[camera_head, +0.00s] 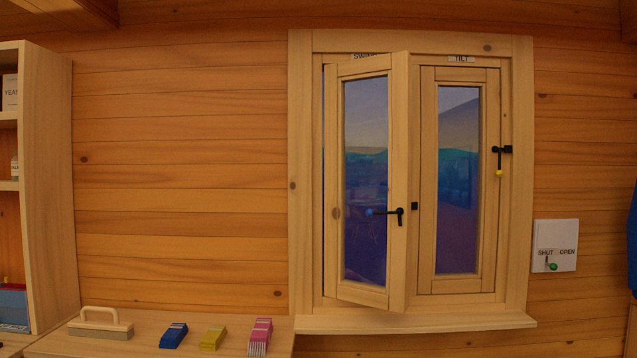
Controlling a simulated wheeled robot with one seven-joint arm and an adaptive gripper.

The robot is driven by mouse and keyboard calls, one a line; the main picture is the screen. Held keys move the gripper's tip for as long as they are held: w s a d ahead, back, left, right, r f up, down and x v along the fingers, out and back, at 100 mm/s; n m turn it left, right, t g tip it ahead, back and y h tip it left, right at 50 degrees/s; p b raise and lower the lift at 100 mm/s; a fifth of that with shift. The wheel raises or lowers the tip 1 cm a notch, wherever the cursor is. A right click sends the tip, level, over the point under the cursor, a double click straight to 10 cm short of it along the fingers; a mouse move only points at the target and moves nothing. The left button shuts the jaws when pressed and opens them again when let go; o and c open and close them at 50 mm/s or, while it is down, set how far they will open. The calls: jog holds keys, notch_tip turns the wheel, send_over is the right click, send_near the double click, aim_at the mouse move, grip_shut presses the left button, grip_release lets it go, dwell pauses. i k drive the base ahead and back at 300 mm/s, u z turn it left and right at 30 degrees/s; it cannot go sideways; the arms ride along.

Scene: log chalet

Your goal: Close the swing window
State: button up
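The swing window (397,180) is the left sash of a double wooden window, under a partly hidden label that begins "SWIN". It stands ajar. Its free right edge is swung out into the room, and a thin gap shows along its left side. A black lever handle (400,213) sits on its right stile. My gripper is not in view.
A wooden sill (415,323) juts out below the window. A counter at lower left holds a wooden-handled block (100,325) and blue, yellow and pink stacks. A shelf (45,190) stands at far left. A "SHUT/OPEN" panel (555,246) hangs at right.

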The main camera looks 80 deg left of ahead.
aim_at(396, 66)
jog(key=u, duration=2.3)
jog(key=i, duration=1.1)
jog(key=z, duration=0.3)
